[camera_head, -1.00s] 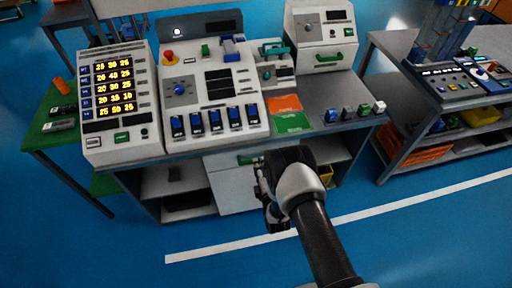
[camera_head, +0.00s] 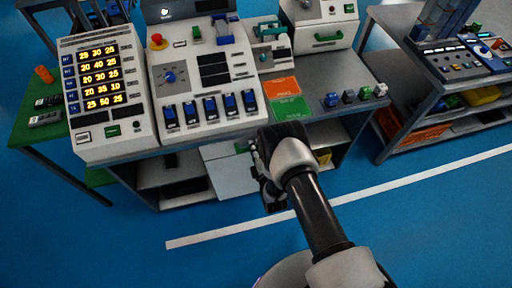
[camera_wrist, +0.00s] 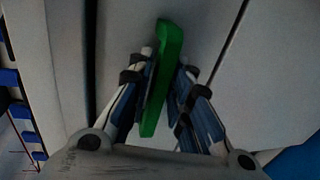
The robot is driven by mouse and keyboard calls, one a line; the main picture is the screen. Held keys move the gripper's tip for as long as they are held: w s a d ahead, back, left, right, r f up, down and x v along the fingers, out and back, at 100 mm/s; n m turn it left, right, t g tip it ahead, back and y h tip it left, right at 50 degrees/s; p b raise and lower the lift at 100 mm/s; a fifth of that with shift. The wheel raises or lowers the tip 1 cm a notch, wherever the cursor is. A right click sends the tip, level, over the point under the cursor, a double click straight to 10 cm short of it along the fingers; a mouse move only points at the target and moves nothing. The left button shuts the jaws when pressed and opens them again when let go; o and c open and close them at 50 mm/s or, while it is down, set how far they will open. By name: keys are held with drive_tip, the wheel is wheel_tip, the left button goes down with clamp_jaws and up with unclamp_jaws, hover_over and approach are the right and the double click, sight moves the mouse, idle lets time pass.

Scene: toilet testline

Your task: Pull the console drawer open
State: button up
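The console (camera_head: 205,95) carries switches and displays, with a pale drawer front (camera_head: 222,151) under its worktop. The drawer's green handle (camera_wrist: 166,50) stands between my gripper's two fingers in the wrist view. My gripper (camera_wrist: 168,72) has one finger on each side of the handle, very near it. The left finger looks almost against it; whether both fingers press on it is unclear. In the head view my gripper (camera_head: 262,165) and wrist hide much of the drawer's right part. How far the drawer stands out cannot be told.
A pale cabinet front (camera_head: 232,178) lies below the drawer, with open shelves to its left. A green table (camera_head: 38,132) stands at left and a grey workbench (camera_head: 400,75) at right. Blue floor with a white line (camera_head: 400,187) is clear in front.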

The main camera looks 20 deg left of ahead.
clamp_jaws()
idle(0.3)
